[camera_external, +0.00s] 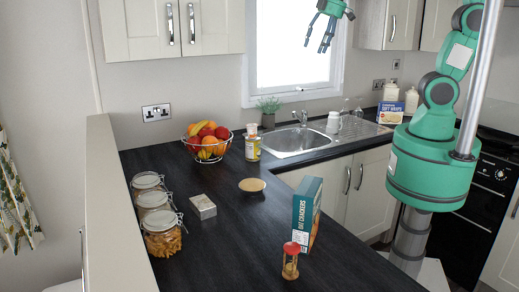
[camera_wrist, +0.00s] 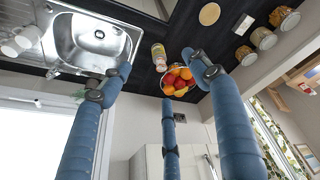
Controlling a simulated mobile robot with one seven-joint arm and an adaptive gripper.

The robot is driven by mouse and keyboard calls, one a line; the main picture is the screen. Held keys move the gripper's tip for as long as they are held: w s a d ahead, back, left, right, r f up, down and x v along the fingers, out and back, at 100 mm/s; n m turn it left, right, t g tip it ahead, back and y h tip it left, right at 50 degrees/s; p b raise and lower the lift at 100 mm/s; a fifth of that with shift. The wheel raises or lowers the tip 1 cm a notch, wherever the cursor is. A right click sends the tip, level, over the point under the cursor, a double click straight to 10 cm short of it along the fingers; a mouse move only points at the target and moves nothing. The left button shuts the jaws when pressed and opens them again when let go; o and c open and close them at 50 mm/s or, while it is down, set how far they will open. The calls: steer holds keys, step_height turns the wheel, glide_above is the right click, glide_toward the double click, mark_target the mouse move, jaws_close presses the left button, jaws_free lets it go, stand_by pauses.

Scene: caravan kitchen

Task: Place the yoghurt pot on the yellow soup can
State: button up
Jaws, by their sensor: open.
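The yellow soup can (camera_external: 253,149) stands upright on the dark counter, just right of the fruit basket. A small whitish pot, which looks like the yoghurt pot (camera_external: 252,129), sits upright on top of it. In the wrist view the can (camera_wrist: 158,50) and the pot (camera_wrist: 161,66) show as one stack near the middle, seen upside down. My gripper (camera_external: 320,42) is high in front of the window, above and right of the stack, well apart from it. In the wrist view my gripper (camera_wrist: 160,85) has its three fingers spread, with nothing held between them.
The fruit basket (camera_external: 208,143) stands close beside the stack. The sink (camera_external: 295,141) is to the right. The counter's middle has free room.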

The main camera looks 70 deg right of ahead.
steer(key=s+a+m+t, duration=0.1)
steer(key=s+m, duration=0.3)
steer(key=s, duration=1.4)
steer(key=shift+a+f+t, duration=0.2)
steer(key=shift+f+t, duration=0.05)
steer(key=shift+t, duration=0.25)
step_height(320, 180, down, 15)
steer(key=b, duration=1.4)
steer(key=shift+r+b, duration=0.15)
steer(key=shift+b, duration=0.2)
